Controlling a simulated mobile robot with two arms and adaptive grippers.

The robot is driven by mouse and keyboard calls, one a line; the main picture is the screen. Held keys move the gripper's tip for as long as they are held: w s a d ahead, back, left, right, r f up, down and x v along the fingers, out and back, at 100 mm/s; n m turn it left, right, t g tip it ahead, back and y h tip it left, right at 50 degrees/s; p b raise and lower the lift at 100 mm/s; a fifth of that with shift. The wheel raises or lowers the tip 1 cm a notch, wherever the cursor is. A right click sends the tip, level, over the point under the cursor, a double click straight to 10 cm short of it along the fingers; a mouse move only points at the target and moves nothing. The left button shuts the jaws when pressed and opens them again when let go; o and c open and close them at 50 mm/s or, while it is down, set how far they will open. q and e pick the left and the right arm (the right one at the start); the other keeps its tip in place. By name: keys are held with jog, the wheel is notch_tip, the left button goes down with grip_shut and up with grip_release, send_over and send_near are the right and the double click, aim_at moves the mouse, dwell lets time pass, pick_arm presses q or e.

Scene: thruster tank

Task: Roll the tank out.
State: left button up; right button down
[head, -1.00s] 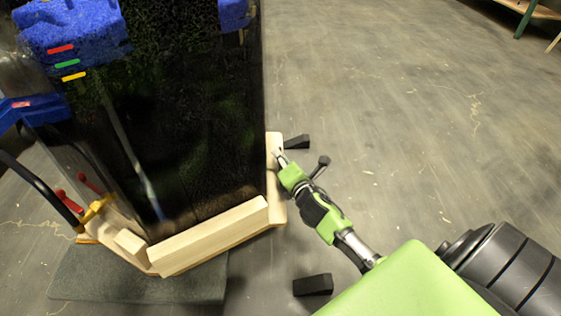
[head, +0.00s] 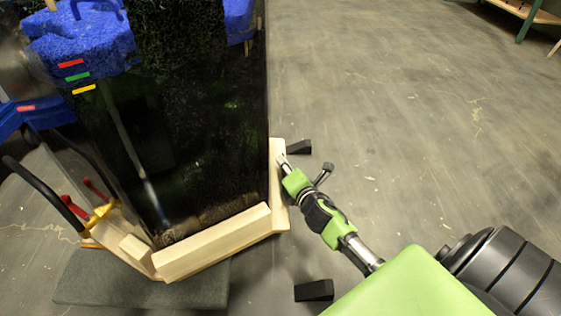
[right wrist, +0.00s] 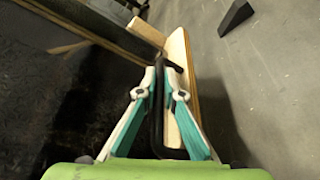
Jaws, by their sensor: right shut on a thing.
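The tall dark glass tank (head: 215,130) stands upright on a pale wooden base (head: 213,243) with raised rails. Blue pieces (head: 85,45) sit at its upper part, one with red, green and yellow strips. A black curved handle (head: 35,185) rises at the base's left side. My right gripper (head: 286,163) is at the base's right rail. In the right wrist view it (right wrist: 167,85) is shut on a slim dark bar (right wrist: 158,115), apparently a handle, beside the wooden rail (right wrist: 178,50). The bar is hidden in the head view. My left gripper is not in view.
Black wedges lie on the floor, one (head: 299,147) close to the base's right side and one (head: 314,290) nearer me. A dark grey mat (head: 140,290) lies by the base's front left. Open floor stretches right; a bench (head: 525,12) stands far right.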

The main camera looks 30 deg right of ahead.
jog(key=shift+s+d+f+h, duration=0.15)
jog(key=shift+s+d, duration=0.1)
jog(key=shift+d, duration=0.2)
jog(key=shift+s+d+f+h, duration=0.1)
jog(key=shift+s+d+h, duration=0.1)
jog(key=shift+d, duration=0.2)
jog(key=c, duration=2.4)
grip_release()
jog(key=shift+s+d+r, duration=0.1)
jog(key=shift+s+d, duration=0.1)
jog(key=shift+c, duration=0.2)
jog(key=shift+w+a, duration=0.1)
jog(key=shift+a, duration=0.05)
jog(key=v, duration=1.2)
jog(key=shift+r, duration=0.1)
